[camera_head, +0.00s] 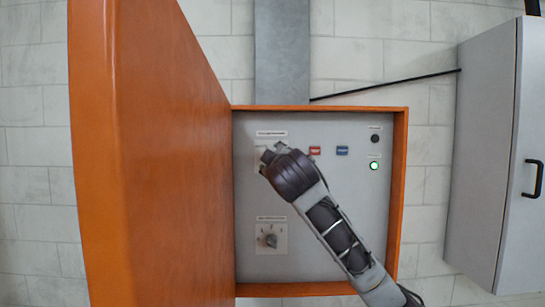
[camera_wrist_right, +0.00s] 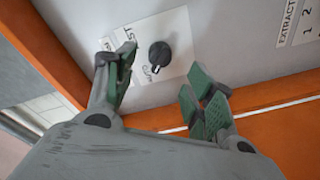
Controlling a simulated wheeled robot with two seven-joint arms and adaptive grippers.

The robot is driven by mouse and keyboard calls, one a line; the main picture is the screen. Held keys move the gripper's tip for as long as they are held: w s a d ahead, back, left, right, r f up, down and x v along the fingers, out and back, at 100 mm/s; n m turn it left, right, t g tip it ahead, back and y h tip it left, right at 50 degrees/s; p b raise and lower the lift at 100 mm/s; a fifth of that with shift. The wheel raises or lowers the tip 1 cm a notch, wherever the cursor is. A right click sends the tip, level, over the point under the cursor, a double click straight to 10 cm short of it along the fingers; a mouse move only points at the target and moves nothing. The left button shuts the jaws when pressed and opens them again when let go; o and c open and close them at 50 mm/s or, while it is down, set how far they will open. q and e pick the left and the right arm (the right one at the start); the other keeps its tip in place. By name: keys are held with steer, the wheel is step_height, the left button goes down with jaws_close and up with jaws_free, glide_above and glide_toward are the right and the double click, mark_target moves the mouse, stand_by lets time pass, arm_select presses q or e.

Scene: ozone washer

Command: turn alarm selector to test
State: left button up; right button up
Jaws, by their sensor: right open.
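The alarm selector is a round black knob (camera_wrist_right: 160,57) on a white plate, clear in the right wrist view. The lettering beside it is partly cut off, but "EST" reads at the upper left. My right gripper (camera_wrist_right: 158,70) is open, with its green-padded fingers on either side of the knob and a gap to it on each side. In the head view my right gripper (camera_head: 271,150) is at the upper left of the grey panel (camera_head: 345,215) and hides the knob. My left gripper is not in view.
A second selector (camera_head: 270,239) sits lower on the panel. The open orange door (camera_head: 150,160) stands close on the left. A grey cabinet (camera_head: 487,150) is at the far right.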

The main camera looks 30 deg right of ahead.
steer(key=shift+p+x, duration=0.85)
steer(key=shift+x, duration=2.4)
steer(key=c, duration=1)
steer(key=shift+c, duration=0.2)
